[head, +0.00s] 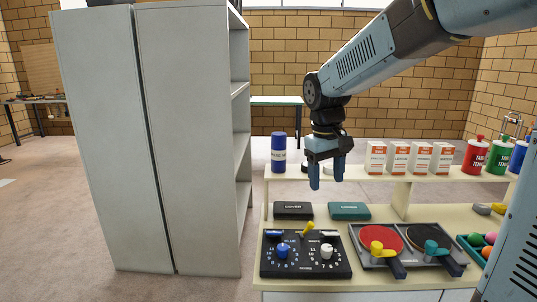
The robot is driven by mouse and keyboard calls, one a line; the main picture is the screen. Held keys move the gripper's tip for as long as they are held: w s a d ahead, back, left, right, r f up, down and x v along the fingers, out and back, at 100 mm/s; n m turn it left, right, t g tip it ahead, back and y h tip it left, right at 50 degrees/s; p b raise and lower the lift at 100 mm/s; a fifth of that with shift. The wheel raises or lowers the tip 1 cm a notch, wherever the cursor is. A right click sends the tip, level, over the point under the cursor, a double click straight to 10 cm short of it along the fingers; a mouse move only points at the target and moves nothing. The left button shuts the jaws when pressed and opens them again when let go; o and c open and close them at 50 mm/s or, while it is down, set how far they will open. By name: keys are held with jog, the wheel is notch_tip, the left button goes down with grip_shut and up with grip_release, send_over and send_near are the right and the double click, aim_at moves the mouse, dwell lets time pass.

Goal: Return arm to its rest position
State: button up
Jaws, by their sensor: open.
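My gripper (327,174) points downward from my arm, which reaches in from the upper right. Its two blue fingers are apart, with nothing visible between them. It hangs over the workbench (330,214), in front of the raised shelf and above the two flat cases. A blue cylinder (278,154) stands on the shelf to the left of the gripper. A dark object on the shelf is partly hidden behind the gripper.
A tall grey cabinet (190,140) stands close on the left. Several white-and-orange boxes (376,158) and a red canister (474,155) line the shelf. A black control panel (306,258), a dark case (293,210), a green case (349,211) and two paddles (381,239) lie below.

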jog(key=s+d+r+m+t, duration=0.1)
jog(key=s+d, duration=0.3)
jog(key=s, duration=0.5)
jog(key=s+d+r+m+t+y, duration=0.1)
jog(key=s+d+m+t, duration=0.2)
jog(key=s, duration=0.6)
jog(key=shift+s+d+r+m+t, duration=0.15)
jog(key=shift+d+m+t, duration=0.25)
jog(key=shift+d, duration=0.75)
